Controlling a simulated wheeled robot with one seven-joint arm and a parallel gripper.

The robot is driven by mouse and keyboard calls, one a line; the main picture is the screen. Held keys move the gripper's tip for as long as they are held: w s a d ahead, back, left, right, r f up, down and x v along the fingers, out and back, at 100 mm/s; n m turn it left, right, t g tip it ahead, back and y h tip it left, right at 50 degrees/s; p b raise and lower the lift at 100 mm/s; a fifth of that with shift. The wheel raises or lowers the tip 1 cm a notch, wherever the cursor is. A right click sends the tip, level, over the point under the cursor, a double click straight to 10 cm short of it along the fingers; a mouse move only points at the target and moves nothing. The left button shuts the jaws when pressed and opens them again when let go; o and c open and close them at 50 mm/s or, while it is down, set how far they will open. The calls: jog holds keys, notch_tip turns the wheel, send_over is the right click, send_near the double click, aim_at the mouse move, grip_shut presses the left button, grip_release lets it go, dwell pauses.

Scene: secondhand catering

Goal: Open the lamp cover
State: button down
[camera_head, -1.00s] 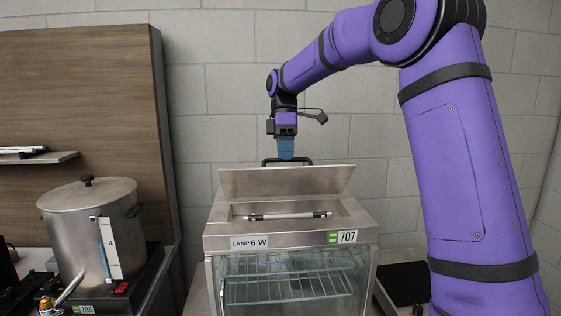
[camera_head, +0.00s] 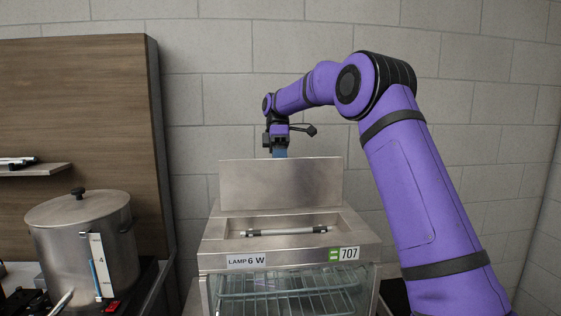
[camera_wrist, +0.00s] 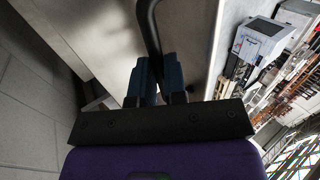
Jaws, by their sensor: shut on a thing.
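The lamp cover (camera_head: 281,184) is a flat metal lid on top of the glass-fronted cabinet (camera_head: 290,257). It stands raised, close to upright, at the back of the lamp recess. A white lamp tube (camera_head: 292,231) with dark ends lies in the open recess. My gripper (camera_head: 280,153) is behind the cover's top edge, its fingertips hidden by the cover in the head view. In the wrist view my gripper's blue fingers (camera_wrist: 157,82) are shut around the cover's dark bar handle (camera_wrist: 149,28).
A steel pot (camera_head: 83,240) with a lid stands to the left, below a small shelf (camera_head: 36,170) on a wooden panel (camera_head: 80,110). A block wall (camera_head: 230,90) is behind the cabinet. The air above the recess is clear.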

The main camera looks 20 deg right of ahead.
jog(key=shift+f, duration=0.2)
dwell(0.3)
jog(key=c, duration=1.2)
grip_release()
jog(key=shift+w, duration=0.1)
jog(key=shift+o, duration=0.2)
jog(key=shift+r, duration=0.1)
jog(key=r, duration=0.1)
jog(key=s+r, duration=0.1)
jog(key=r, duration=0.1)
jog(key=shift+s+r, duration=0.35)
jog(key=shift+s, duration=0.05)
jog(key=s+a+r, duration=0.1)
jog(key=s, duration=1.3)
jog(key=shift+a, duration=0.4)
jog(key=shift+r, duration=0.1)
